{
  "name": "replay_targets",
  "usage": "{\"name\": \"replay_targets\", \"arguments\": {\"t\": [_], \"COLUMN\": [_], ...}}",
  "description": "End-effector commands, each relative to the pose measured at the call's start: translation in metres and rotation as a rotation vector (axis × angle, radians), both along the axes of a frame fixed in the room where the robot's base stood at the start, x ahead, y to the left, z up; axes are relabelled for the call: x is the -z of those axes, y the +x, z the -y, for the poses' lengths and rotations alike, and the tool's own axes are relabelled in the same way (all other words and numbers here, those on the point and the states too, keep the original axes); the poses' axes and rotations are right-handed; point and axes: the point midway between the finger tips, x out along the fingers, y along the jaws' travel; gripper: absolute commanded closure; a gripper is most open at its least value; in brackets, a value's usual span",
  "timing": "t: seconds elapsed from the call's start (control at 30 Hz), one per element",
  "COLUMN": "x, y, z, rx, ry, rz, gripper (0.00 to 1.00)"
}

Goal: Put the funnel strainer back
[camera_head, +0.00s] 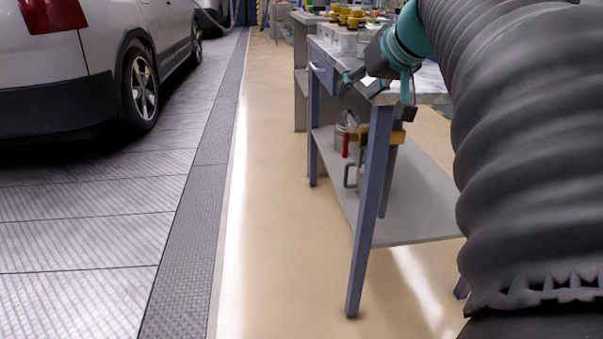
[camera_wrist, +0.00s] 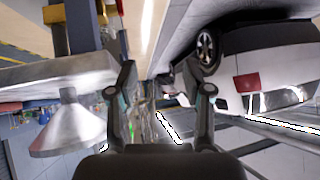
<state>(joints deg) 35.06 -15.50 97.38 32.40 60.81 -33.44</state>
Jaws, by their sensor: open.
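A shiny metal funnel-shaped piece (camera_wrist: 68,128), probably the funnel strainer, shows at the left of the wrist view, which looks upside down. Its narrow end meets the grey bench top (camera_wrist: 40,77) and its wide mouth points away from it. Any mesh inside is hidden. I cannot make this piece out in the head view. My gripper (camera_wrist: 167,78) is open with nothing between its fingers, to the side of the metal piece and apart from it. In the head view my gripper (camera_head: 376,98) is at the bench's near edge.
The bench (camera_head: 428,84) has blue legs and a lower shelf (camera_head: 425,205) holding metal items with a red handle (camera_head: 346,144) and a yellow part (camera_head: 392,136). Yellow-lidded containers (camera_head: 350,17) stand farther back. A car (camera_head: 95,60) is left. The tan floor (camera_head: 270,230) between is clear.

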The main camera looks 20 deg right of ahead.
Motion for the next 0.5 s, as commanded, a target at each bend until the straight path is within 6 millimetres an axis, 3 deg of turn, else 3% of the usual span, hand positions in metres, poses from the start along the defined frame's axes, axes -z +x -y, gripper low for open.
{"name": "replay_targets", "arguments": {"t": [0.03,0.2,0.33,0.5], "x": [0.022,0.102,0.163,0.222], "y": [-0.012,-0.064,-0.11,-0.156], "z": [-0.031,-0.101,-0.137,-0.159], "rx": [-0.02,-0.043,-0.066,-0.09], "ry": [0.004,-0.009,-0.049,-0.105], "rz": [-0.043,-0.184,-0.267,-0.329], "gripper": [0.5,0.5,0.5,0.5]}}
